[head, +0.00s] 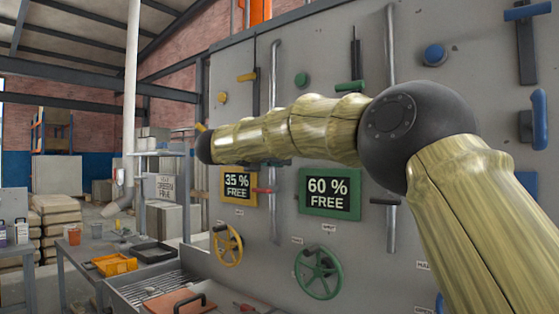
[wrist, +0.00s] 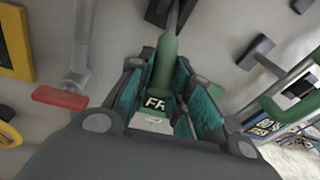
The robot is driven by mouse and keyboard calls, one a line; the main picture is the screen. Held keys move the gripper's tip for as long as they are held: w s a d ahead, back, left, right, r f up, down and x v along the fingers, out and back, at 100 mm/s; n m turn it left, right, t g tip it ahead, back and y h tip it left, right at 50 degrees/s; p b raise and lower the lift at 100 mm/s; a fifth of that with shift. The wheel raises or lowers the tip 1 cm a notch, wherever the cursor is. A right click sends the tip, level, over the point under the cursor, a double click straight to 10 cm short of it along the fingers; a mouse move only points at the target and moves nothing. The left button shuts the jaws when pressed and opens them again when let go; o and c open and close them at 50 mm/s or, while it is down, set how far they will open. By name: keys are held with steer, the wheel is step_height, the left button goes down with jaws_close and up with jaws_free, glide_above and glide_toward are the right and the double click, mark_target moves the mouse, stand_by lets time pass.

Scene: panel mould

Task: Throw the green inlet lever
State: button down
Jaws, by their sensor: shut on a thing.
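In the wrist view, my gripper (wrist: 167,75) has its teal-padded fingers on both sides of a green handle (wrist: 162,68) and is shut on it. The handle joins a dark stem running up the picture along the grey panel. A green lever handle (head: 347,87) sticks out from a dark upright slot above my arm there. I cannot tell from the head view whether it is the held one.
Below my arm are a yellow-framed display (head: 239,171), a green-framed display (head: 304,205), a red handle (head: 262,190), a yellow wheel (head: 240,244) and a green wheel (head: 334,279). A blue handle (head: 540,120) is at right. A table with an orange tray (head: 114,272) stands left.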

steer(key=shift+f, duration=0.25)
steer(key=c, duration=1.3)
jaws_free()
steer(key=shift+r, duration=0.1)
steer(key=shift+r, duration=0.1)
steer(key=v, duration=1.2)
steer(key=shift+w, duration=0.1)
